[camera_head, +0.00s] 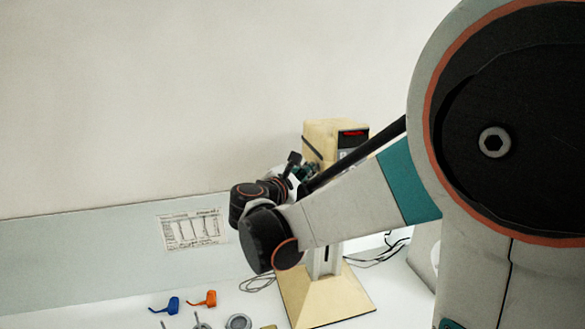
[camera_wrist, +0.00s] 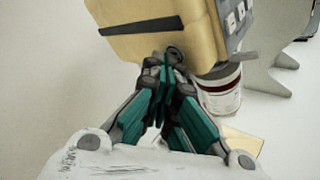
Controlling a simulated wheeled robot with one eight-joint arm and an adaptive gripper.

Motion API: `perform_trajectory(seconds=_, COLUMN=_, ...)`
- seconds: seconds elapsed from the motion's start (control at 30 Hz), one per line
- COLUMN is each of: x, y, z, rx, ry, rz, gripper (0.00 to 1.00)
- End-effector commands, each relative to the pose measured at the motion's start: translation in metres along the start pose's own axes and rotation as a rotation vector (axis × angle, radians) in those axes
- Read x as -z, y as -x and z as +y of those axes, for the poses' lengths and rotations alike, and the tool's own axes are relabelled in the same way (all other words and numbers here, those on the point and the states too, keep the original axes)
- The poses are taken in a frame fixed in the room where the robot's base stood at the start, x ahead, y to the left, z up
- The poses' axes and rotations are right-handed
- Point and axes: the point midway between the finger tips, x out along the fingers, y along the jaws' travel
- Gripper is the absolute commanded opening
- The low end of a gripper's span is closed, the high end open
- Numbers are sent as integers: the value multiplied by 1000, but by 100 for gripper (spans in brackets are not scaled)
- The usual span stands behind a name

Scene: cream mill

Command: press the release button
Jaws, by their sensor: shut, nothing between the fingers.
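The cream-coloured mill (camera_head: 322,138) stands on the white table, with a red display on its head. In the wrist view its cream head (camera_wrist: 135,38) fills the top, with a dark slot and light keys on its right side. A small dark round part (camera_wrist: 176,53), which looks like the release button, sits at the lower edge of the head. My gripper (camera_wrist: 168,70) is shut and empty, its teal fingers pointing at this part. The tips are very close to it; I cannot tell whether they touch. In the head view my gripper (camera_head: 303,172) is beside the mill's head, partly hidden by my arm.
A white jar with a red band (camera_wrist: 222,92) is under the mill's head. The mill's cream base (camera_head: 325,298) rests on the table. A blue scoop (camera_head: 165,305), an orange scoop (camera_head: 204,299) and small metal parts lie at left front. Cables (camera_head: 380,252) run behind.

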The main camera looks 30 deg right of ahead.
Motion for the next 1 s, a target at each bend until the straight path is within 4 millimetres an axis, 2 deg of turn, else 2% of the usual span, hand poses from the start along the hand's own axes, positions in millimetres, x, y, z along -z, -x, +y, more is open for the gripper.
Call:
perform_trajectory(seconds=0.77, x=8, y=11, z=8, rx=0, ry=0, rz=0, gripper=0)
perform_trajectory(seconds=1.0, x=18, y=24, z=18, rx=-2, ry=0, rz=1, gripper=0)
